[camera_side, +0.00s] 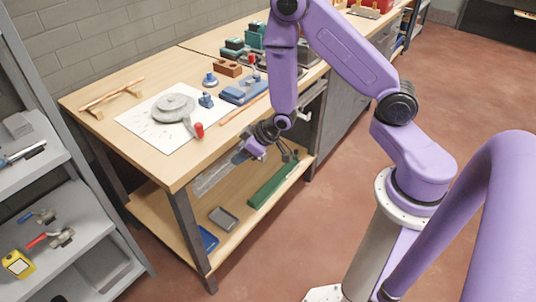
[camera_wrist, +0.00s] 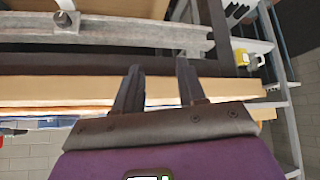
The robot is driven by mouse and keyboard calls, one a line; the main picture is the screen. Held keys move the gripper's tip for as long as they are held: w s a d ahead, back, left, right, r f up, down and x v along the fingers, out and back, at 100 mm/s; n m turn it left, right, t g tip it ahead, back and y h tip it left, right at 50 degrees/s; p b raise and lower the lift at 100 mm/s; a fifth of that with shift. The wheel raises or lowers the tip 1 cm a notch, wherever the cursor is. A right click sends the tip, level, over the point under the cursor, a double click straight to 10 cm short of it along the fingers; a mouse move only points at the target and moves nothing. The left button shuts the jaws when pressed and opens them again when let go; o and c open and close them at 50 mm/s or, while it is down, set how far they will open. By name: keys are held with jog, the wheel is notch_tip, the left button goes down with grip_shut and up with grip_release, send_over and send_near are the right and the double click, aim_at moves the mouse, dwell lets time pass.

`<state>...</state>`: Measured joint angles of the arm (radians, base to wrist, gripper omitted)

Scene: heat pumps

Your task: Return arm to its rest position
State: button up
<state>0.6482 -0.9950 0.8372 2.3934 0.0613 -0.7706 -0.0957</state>
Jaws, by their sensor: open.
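My gripper (camera_side: 268,148) hangs at the front edge of the wooden workbench (camera_side: 160,70) in the side view, at the end of my purple arm. In the wrist view, the two dark fingers of my gripper (camera_wrist: 160,84) stand apart with nothing between them. Past the fingers, the wrist view shows the pale wooden edge of the bench (camera_wrist: 225,90) and a grey metal rail (camera_wrist: 110,32). Whether the fingers touch the bench cannot be told.
A white sheet (camera_side: 140,125) with a grey round part (camera_side: 172,106) lies on the bench, near a red-ended tool (camera_side: 198,130) and a blue tool (camera_side: 245,90). The lower shelf holds a green case (camera_side: 272,185). A grey shelf rack (camera_side: 75,215) stands left. The floor (camera_side: 450,85) right is clear.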

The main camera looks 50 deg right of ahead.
jog(key=s+a+r+n+g, duration=0.45)
jog(key=s+a+r, duration=0.35)
jog(key=s+r, duration=0.5)
jog(key=s+d+r+n+g+h, duration=0.1)
jog(key=s+d+r+n, duration=0.1)
jog(key=s, duration=0.5)
jog(key=s+d+r+n+g, duration=0.1)
jog(key=s+d+r, duration=0.3)
jog(key=s, duration=0.4)
jog(key=shift+s+r+n+g+h, duration=0.3)
jog(key=shift+r+n+g+h, duration=0.1)
jog(key=shift+r, duration=0.15)
